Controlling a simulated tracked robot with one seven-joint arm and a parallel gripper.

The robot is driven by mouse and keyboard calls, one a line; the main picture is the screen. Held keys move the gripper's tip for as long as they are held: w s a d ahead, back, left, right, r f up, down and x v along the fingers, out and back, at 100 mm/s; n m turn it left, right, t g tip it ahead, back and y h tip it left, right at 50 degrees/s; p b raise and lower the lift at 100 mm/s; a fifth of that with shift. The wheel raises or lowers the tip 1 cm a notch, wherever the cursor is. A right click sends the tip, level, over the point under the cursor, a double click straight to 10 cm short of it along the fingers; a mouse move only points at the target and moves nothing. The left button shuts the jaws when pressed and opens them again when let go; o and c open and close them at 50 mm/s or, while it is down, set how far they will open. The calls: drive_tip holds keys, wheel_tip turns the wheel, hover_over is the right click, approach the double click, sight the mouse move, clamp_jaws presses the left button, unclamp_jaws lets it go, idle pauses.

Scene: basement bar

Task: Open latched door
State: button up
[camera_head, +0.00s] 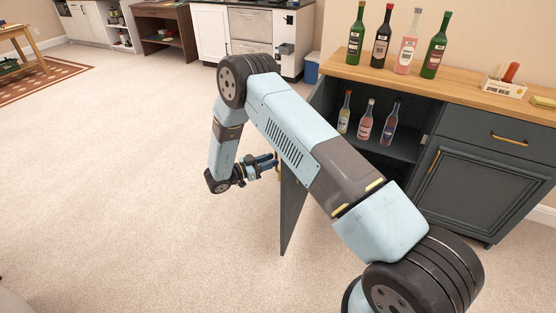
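The dark grey cabinet door (291,212) stands swung out from the cabinet, seen nearly edge-on below my arm. Its compartment (405,148) is open to view, with bottles inside. My gripper (276,165) is beside the outer, left face of this door, close to a small yellowish part that looks like its handle. The fingers are small and partly hidden, so I cannot tell whether they are open or shut on the handle. My arm covers the upper part of the door and its hinge side.
Several bottles (382,38) stand on the wooden cabinet top (462,84). A white box (504,88) sits further right. The cabinet's right door (458,186) and the drawer (507,138) are closed. Open carpet (130,190) lies left of my arm. A blue bin (312,70) stands behind.

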drive_tip(key=v, duration=1.1)
